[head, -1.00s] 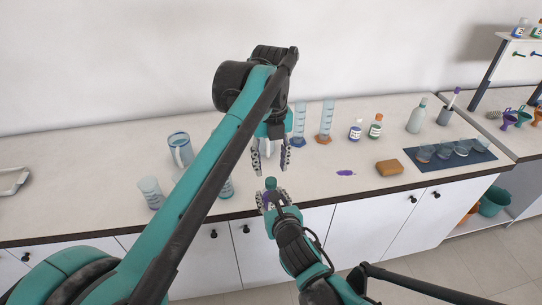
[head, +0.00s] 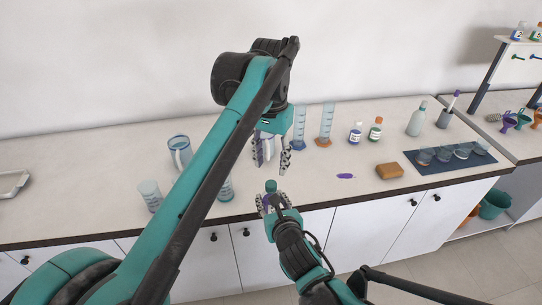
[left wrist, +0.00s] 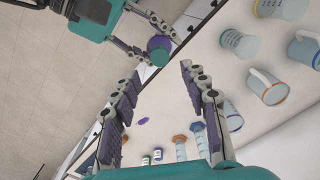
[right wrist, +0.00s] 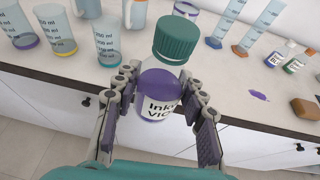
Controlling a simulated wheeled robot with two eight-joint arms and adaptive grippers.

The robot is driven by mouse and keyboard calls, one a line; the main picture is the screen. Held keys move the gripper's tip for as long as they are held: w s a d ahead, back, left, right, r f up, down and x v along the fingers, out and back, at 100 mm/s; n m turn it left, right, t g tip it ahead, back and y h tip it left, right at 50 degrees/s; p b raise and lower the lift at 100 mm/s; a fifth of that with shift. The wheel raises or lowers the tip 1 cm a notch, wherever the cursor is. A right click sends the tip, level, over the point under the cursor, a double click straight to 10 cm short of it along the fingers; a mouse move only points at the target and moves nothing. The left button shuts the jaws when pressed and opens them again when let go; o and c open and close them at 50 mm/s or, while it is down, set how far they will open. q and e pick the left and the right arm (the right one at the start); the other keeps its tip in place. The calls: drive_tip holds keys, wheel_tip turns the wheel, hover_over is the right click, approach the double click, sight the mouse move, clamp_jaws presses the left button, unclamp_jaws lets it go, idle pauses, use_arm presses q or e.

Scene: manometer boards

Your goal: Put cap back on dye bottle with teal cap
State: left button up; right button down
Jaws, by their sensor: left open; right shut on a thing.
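The dye bottle (right wrist: 158,95) has a purple body and a white label reading "Ink VIO…". My right gripper (right wrist: 155,100) is shut around its body and holds it upright in front of the counter's front edge. The teal cap (right wrist: 177,38) is on top of the bottle, over its neck; a pale strip shows between cap and shoulder, and I cannot tell how firmly it is seated. It also shows in the head view (head: 271,186) and the left wrist view (left wrist: 158,50). My left gripper (head: 271,168) is open and empty, above and apart from the cap.
Graduated beakers (right wrist: 108,40) and a mug (head: 180,152) stand left on the counter (head: 95,195). Two measuring cylinders (head: 325,125) and two small bottles (head: 375,130) stand behind. A purple spill (head: 345,176) and a sponge (head: 389,171) lie to the right.

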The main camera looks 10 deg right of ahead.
sight(271, 183)
use_arm(q)
drive_tip(key=n, duration=0.7)
drive_tip(key=shift+r, duration=0.25)
drive_tip(key=n, duration=0.4)
drive_tip(key=shift+r+n, duration=0.15)
drive_tip(key=shift+n, duration=0.15)
drive_tip(key=n, duration=0.4)
drive_tip(key=shift+r+n, duration=0.15)
drive_tip(key=shift+n, duration=0.25)
drive_tip(key=shift+f, duration=4.05)
drive_tip(key=shift+c, duration=0.2)
clamp_jaws()
